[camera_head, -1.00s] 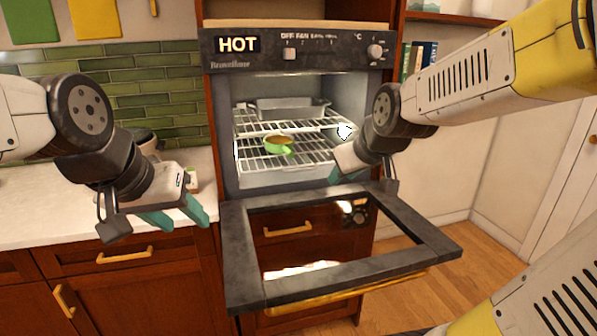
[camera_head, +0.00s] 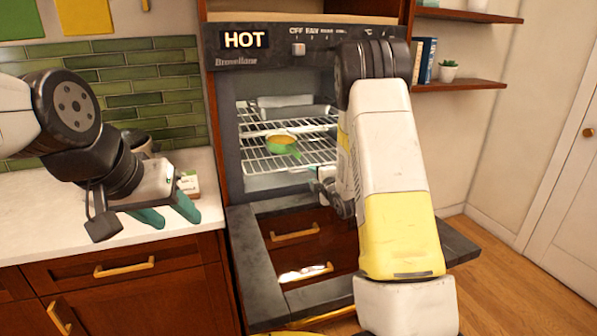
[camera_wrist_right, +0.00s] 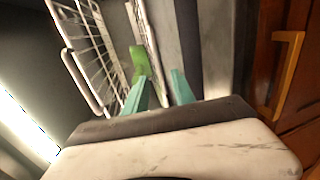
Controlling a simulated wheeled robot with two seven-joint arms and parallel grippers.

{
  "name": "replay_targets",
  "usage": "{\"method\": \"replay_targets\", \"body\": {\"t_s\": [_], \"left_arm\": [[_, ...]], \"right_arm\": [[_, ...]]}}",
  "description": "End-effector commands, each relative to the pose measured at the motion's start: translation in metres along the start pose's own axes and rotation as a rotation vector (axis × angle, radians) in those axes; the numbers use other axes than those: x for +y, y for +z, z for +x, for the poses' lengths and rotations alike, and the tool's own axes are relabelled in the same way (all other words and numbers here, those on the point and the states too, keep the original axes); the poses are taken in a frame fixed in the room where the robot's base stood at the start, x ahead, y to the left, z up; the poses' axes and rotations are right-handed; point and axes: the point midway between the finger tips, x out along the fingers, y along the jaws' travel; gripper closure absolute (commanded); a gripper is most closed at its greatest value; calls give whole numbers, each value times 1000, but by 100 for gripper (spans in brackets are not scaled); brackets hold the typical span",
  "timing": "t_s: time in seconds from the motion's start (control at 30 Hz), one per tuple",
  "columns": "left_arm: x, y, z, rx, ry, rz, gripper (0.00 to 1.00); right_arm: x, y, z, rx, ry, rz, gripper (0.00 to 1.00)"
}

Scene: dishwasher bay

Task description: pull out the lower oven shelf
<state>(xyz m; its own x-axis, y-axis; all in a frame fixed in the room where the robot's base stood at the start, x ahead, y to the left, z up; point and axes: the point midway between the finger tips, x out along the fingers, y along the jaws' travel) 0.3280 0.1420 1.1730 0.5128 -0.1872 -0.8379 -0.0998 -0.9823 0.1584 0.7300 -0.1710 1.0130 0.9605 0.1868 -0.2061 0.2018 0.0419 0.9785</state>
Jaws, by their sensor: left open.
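The lower oven shelf (camera_head: 262,163) is a wire rack inside the open oven. A green pan (camera_head: 281,144) with brownish contents sits in the oven, over this rack in the head view. My right gripper (camera_head: 317,172) is at the oven mouth by the rack's front right, partly hidden by my arm. In the right wrist view its teal fingers (camera_wrist_right: 160,92) are apart, with a rack's front bar (camera_wrist_right: 152,62) running down toward the gap; contact is unclear. The green pan handle (camera_wrist_right: 140,62) shows just beyond. My left gripper (camera_head: 168,214) is open and empty above the counter.
The oven door (camera_head: 300,262) is folded down below my right arm. A metal baking tray (camera_head: 292,108) sits on the upper rack. The panel reads HOT (camera_head: 245,40). The white counter (camera_head: 205,210) is at left, and drawer handles (camera_wrist_right: 287,65) are below the oven.

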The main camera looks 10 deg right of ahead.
Motion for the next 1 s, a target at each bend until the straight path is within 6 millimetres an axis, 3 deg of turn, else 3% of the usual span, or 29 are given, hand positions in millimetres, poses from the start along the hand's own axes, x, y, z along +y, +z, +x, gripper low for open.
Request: {"method": "replay_targets", "body": {"t_s": [0.43,0.83,1.0], "left_arm": [[0,0,0,0,0,0,51],[0,0,0,0,0,0,51],[0,0,0,0,0,0,51]], "right_arm": [[0,0,64,1,2,-1,69],[1,0,74,1,1,1,69],[0,0,74,1,1,1,100]]}}
